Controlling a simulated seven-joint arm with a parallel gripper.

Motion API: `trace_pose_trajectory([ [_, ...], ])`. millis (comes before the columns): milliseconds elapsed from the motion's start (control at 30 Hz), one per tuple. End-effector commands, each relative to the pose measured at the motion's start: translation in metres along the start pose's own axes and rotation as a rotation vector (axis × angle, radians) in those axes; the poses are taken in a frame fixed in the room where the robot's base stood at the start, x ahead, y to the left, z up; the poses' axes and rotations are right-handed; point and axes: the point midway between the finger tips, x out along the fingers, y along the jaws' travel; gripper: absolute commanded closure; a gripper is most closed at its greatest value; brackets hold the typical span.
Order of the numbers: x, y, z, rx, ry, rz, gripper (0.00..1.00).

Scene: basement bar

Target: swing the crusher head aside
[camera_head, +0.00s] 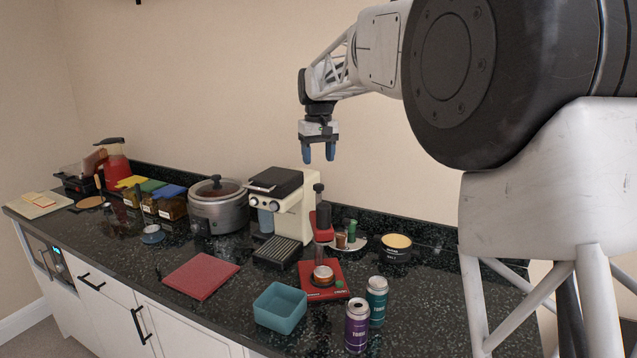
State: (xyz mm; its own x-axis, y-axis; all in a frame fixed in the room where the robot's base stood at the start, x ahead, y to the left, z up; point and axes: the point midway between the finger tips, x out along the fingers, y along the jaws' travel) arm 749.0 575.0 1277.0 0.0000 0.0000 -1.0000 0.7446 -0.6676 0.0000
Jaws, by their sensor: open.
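The crusher is a red device with a flat red base (336,290) on the dark counter, right of the coffee machine. Its red head (323,222) stands above the back of the base, with a dark upright part on top. A round metallic piece (323,273) sits at the middle of the base. My gripper (318,155) hangs in the air above the crusher, fingers pointing down, apart and empty. It appears well above the head and touches nothing.
A purple can (357,325), a teal can (377,300) and a teal bin (280,308) stand in front of the crusher. The cream coffee machine (291,215) is close on its left. A red board (201,275) lies farther left. A round black container (396,248) is at right.

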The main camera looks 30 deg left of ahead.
Motion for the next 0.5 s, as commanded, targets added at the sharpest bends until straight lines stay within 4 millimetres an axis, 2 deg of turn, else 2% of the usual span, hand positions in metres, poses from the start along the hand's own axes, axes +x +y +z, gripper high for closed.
trace_pose_trajectory([
  [267, 0.009, 0.000, 0.000, 0.000, -0.001, 0.000, 0.41],
  [500, 0.033, 0.000, 0.001, 0.000, -0.002, 0.000, 0.41],
])
